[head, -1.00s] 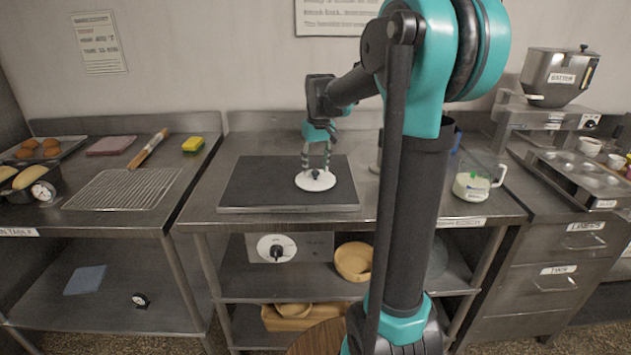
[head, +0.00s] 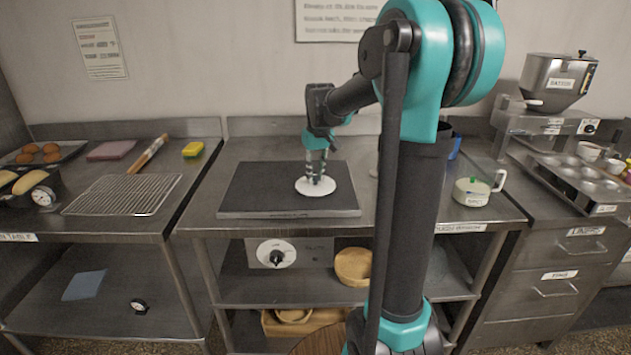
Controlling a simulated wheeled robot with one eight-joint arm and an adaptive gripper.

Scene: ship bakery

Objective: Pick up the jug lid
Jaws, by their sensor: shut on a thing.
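A white round disc (head: 342,188), which looks like the jug lid, is at the right part of the dark flat plate (head: 255,190) on the middle table. My gripper (head: 317,181) points down over the disc, its fingers close together and shut on the small dark knob at its middle. The fingers hide most of the knob. I cannot tell whether the disc touches the plate. A clear jug (head: 474,193) with a handle and pale contents stands at the right of the same table.
A batter hopper (head: 556,80) and a muffin tin (head: 580,175) are at the right. The left half of the dark plate is clear.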

